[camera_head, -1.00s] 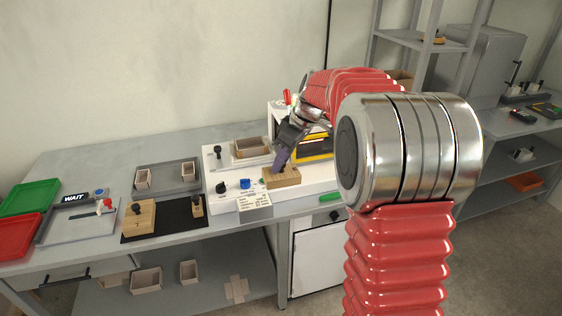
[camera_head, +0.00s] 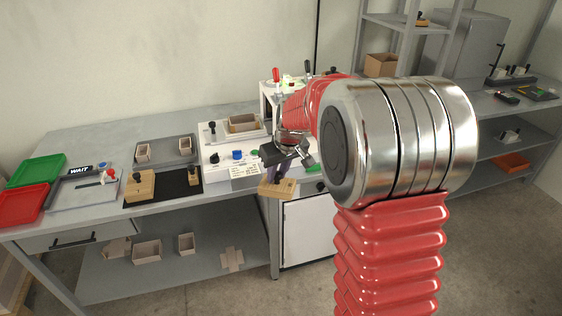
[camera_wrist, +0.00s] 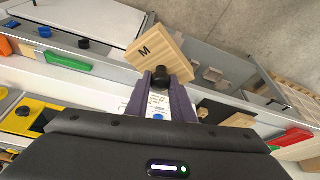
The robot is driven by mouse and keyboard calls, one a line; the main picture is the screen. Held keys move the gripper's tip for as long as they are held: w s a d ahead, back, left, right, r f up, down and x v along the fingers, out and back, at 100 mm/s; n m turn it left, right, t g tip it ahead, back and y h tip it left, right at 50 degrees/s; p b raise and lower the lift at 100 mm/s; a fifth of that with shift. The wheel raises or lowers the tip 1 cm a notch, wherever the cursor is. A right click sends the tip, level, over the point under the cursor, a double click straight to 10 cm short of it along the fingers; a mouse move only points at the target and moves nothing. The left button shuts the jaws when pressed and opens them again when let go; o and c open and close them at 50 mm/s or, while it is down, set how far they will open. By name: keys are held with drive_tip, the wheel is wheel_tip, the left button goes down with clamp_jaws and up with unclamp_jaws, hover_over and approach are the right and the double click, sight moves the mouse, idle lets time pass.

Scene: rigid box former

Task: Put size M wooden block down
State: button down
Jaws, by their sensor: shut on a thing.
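The size M wooden block (camera_head: 277,188) is light wood, and the letter M shows on its face in the wrist view (camera_wrist: 160,52). My gripper (camera_wrist: 161,84) has its purple fingers shut on the block's black knob. In the head view my gripper (camera_head: 281,168) holds the block in the air, slightly tilted, in front of the bench's front edge beside the white machine panel (camera_head: 228,157). The black mat (camera_head: 178,188) lies to the left on the bench. Another wooden block (camera_head: 140,186) with a black knob stands at the mat's left side.
A small wooden block (camera_head: 195,176) stands at the mat's right end. A grey tray with small boxes (camera_head: 165,163) is behind the mat. Red (camera_head: 22,204) and green trays (camera_head: 36,169) are at the far left. The lower shelf (camera_head: 200,265) holds boxes.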

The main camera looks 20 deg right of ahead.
drive_tip(key=s+a+f+m, duration=0.1)
drive_tip(key=s+a+f, duration=0.3)
drive_tip(key=a, duration=0.5)
wheel_tip(320, 180, down, 3)
drive_tip(key=shift+s+a+r+h, duration=0.2)
drive_tip(key=shift+s+a+h, duration=0.1)
drive_tip(key=shift+s, duration=0.05)
drive_tip(key=shift+d, duration=0.1)
